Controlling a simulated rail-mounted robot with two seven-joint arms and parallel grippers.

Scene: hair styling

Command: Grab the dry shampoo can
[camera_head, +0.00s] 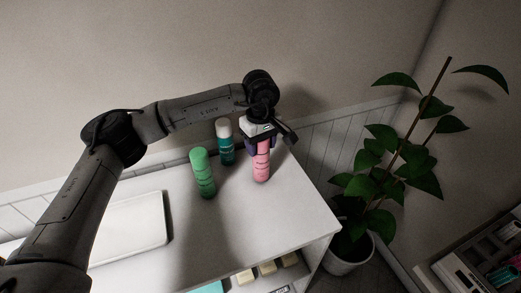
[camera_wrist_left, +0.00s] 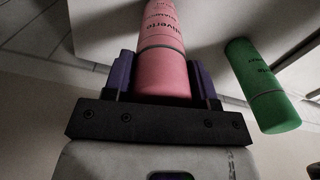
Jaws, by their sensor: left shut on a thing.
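A pink can (camera_head: 261,163) stands upright on the white cabinet top near its right side. My left gripper (camera_head: 260,143) is above it and shut on its upper part. The left wrist view shows the pink can (camera_wrist_left: 162,45) between the two purple fingers of my left gripper (camera_wrist_left: 162,75). A green can (camera_head: 203,174) stands to the left, and it also shows in the left wrist view (camera_wrist_left: 262,85). A teal can with a white cap (camera_head: 225,142) stands behind, between them. The pink can's label reads partly "shampoo"-like text that is hard to make out. My right gripper is not seen.
The white cabinet top (camera_head: 255,225) is clear in front of the cans. A pale flat tray (camera_head: 130,228) lies at the left. A potted plant (camera_head: 347,247) stands on the floor right of the cabinet. A shelf with items (camera_head: 480,262) is at the lower right.

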